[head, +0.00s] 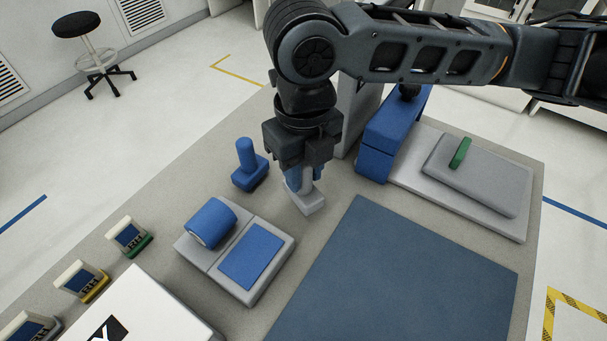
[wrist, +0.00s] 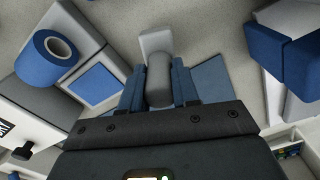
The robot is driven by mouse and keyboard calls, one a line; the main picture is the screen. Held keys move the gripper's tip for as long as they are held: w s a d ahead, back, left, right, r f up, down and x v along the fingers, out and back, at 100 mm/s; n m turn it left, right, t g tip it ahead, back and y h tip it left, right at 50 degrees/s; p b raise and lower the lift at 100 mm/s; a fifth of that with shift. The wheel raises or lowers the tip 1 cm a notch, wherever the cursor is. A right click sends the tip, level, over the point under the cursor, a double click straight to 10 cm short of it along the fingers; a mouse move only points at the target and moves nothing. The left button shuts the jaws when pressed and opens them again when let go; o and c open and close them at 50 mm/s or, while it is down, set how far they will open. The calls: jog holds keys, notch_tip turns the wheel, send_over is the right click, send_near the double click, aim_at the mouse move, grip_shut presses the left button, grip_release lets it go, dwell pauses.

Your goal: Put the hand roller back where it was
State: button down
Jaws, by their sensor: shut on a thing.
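My gripper (head: 306,180) is shut on the grey handle of a small tool with a pale grey block at its lower end, which looks like the hand roller (head: 309,202). In the wrist view the roller (wrist: 158,78) lies between the blue fingers, its pale block past the fingertips. The block is at or just above the grey tabletop; I cannot tell whether it touches. A blue post-shaped piece on a blue foot (head: 248,166) stands just left of my gripper. A grey tray (head: 222,262) in front-left carries a blue roll (head: 210,222) and a flat blue pad (head: 251,255).
A blue mat (head: 400,285) covers the front right. A blue press-like machine (head: 392,135) with a grey plate (head: 475,175) and green handle (head: 460,153) stands at right. Several small labelled containers (head: 129,237) and a white box (head: 135,310) stand front left. Bare tabletop shows around the tool.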

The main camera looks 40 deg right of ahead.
jog(key=shift+f, duration=1.1)
jog(key=shift+f, duration=0.2)
jog(key=c, duration=0.8)
grip_release()
jog(key=shift+r, duration=0.15)
notch_tip(320, 180, up, 12)
jog(key=shift+r, duration=0.1)
